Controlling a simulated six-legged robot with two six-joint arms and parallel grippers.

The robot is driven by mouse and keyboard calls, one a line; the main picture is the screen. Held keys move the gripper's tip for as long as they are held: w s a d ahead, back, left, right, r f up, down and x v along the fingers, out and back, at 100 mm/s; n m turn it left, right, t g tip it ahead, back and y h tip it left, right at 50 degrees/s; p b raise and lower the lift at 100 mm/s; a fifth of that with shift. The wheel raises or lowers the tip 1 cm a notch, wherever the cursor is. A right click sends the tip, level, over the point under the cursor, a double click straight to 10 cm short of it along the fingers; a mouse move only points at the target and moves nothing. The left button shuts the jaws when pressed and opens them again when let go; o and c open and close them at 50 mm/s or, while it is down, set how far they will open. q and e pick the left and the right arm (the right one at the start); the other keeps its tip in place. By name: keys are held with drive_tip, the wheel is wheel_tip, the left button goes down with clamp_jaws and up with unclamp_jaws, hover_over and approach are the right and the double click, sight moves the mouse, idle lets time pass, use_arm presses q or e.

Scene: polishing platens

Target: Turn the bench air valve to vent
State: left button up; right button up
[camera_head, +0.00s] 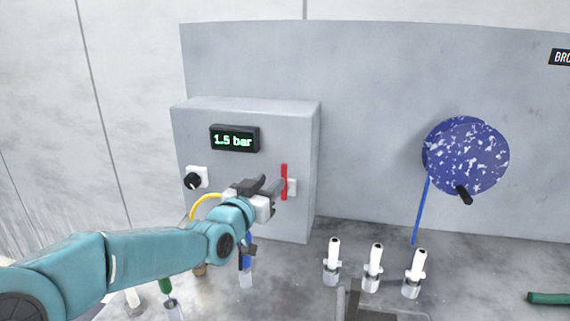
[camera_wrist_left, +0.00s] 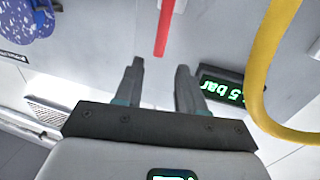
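The air valve's red handle (camera_head: 284,181) stands upright on the front of a grey box (camera_head: 245,112), at its right side. In the left wrist view the red handle (camera_wrist_left: 165,28) lies just beyond the fingertips, in line with the gap between them. My left gripper (camera_head: 270,186) is right in front of the handle. Its two fingers (camera_wrist_left: 159,68) are apart with nothing between them. The box's display (camera_head: 234,139) reads 1.5 bar; it also shows in the left wrist view (camera_wrist_left: 222,88). My right gripper is not in view.
A black knob (camera_head: 193,180) sits left of the handle. A yellow hose (camera_head: 203,202) curves beside my left wrist, and close by in the wrist view (camera_wrist_left: 262,70). Several white-topped bottles (camera_head: 374,266) stand on the bench. A blue speckled disc (camera_head: 466,157) is on the right.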

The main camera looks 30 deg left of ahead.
sight(283, 171)
use_arm(q)
drive_tip(key=w+p, duration=0.2)
drive_tip(key=w, duration=0.5)
drive_tip(key=shift+w+a, duration=0.1)
drive_tip(key=shift+a, duration=0.05)
drive_tip(key=shift+w+a, duration=0.1)
drive_tip(key=shift+w, duration=0.7)
clamp_jaws()
